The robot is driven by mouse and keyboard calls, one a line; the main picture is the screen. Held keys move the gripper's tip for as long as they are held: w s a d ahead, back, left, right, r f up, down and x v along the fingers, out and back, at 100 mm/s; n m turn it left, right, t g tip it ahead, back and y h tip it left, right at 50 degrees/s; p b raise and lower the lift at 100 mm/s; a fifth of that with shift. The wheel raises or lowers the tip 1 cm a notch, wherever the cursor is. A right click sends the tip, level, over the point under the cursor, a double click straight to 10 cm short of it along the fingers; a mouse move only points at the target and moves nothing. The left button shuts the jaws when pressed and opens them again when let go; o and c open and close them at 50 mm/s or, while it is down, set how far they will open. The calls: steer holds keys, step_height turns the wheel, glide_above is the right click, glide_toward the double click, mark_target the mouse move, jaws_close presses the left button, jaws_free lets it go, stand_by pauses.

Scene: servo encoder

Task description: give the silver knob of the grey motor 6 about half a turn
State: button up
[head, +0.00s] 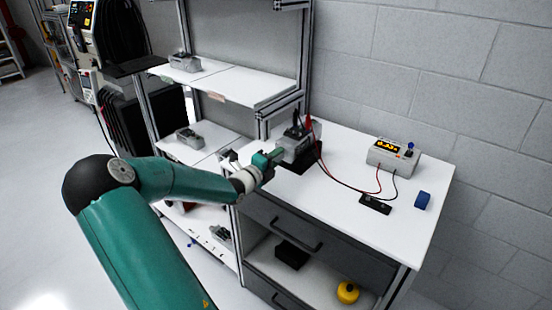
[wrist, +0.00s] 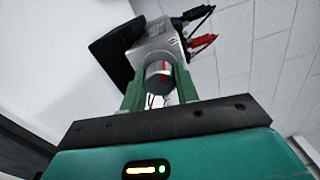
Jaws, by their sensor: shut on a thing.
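The grey motor (head: 296,143) sits on a black base at the left end of the white workbench. In the wrist view the motor (wrist: 153,47) is a grey box. Its silver knob (wrist: 157,82) is round and carries a red mark. My gripper (wrist: 158,87) has its two green fingers on either side of the knob, shut on it. In the head view my gripper (head: 275,155) meets the near side of the motor, and the knob is hidden there.
A meter (head: 393,156) with a lit orange display stands on the workbench (head: 340,150). Red and black leads run across the top. A small black box (head: 375,204) and a blue block (head: 422,200) lie near the front right. Shelves with other grey units stand at the left.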

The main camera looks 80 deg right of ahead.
steer(key=o, duration=1)
steer(key=shift+c, duration=0.2)
steer(key=v, duration=1.3)
steer(key=shift+w+a, duration=0.2)
steer(key=shift+a, duration=0.15)
